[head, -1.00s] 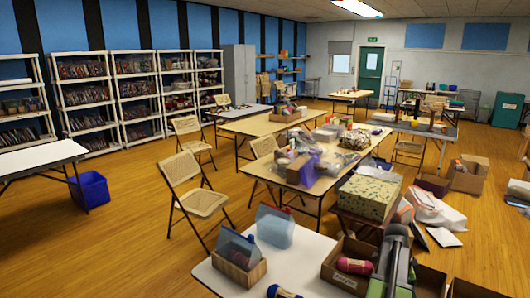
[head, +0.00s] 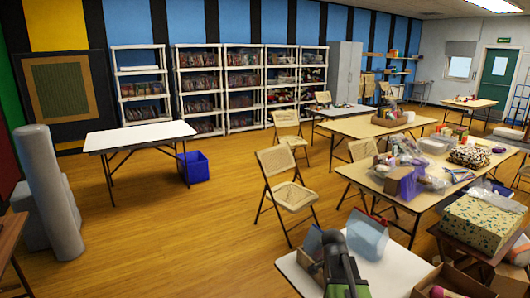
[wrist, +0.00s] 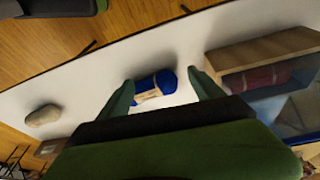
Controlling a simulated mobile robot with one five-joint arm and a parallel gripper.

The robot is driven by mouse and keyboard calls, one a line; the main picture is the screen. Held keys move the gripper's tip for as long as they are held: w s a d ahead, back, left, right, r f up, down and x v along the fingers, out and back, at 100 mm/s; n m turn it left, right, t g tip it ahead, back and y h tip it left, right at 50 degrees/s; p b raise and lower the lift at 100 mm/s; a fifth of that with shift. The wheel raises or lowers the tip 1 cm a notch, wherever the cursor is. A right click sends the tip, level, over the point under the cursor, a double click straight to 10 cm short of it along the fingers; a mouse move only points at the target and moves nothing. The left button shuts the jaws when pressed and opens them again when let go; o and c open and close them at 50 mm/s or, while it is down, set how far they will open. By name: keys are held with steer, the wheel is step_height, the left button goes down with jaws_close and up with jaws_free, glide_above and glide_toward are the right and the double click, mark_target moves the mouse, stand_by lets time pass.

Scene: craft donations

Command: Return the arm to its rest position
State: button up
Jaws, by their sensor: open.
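My gripper (wrist: 160,79) is open in the wrist view, with its two green fingers apart. A blue roll with a pale label band (wrist: 152,88) lies on the white table (wrist: 90,85) and shows between the fingertips; I cannot tell how far below them it is. My green and dark grey arm (head: 343,268) shows at the bottom of the head view, over the near white table (head: 395,270). The fingertips are hidden in the head view.
A wooden box (wrist: 268,52) with a dark red roll inside stands right of the fingers. A grey-green rounded object (wrist: 43,115) lies at the left. In the head view, a pale blue house-shaped container (head: 368,234) stands beside my arm. Open floor (head: 190,240) lies left.

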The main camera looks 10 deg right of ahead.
steer(key=s+a+n+y, duration=0.1)
steer(key=s+a+n, duration=0.1)
steer(key=a+n, duration=0.5)
steer(key=s+a+n+y, duration=0.1)
steer(key=s+a+n, duration=0.1)
steer(key=a+n, duration=0.6)
steer(key=a, duration=0.5)
steer(key=shift+s+a+f+y, duration=0.2)
steer(key=shift+s+f+y, duration=0.1)
steer(key=shift+f+y, duration=0.1)
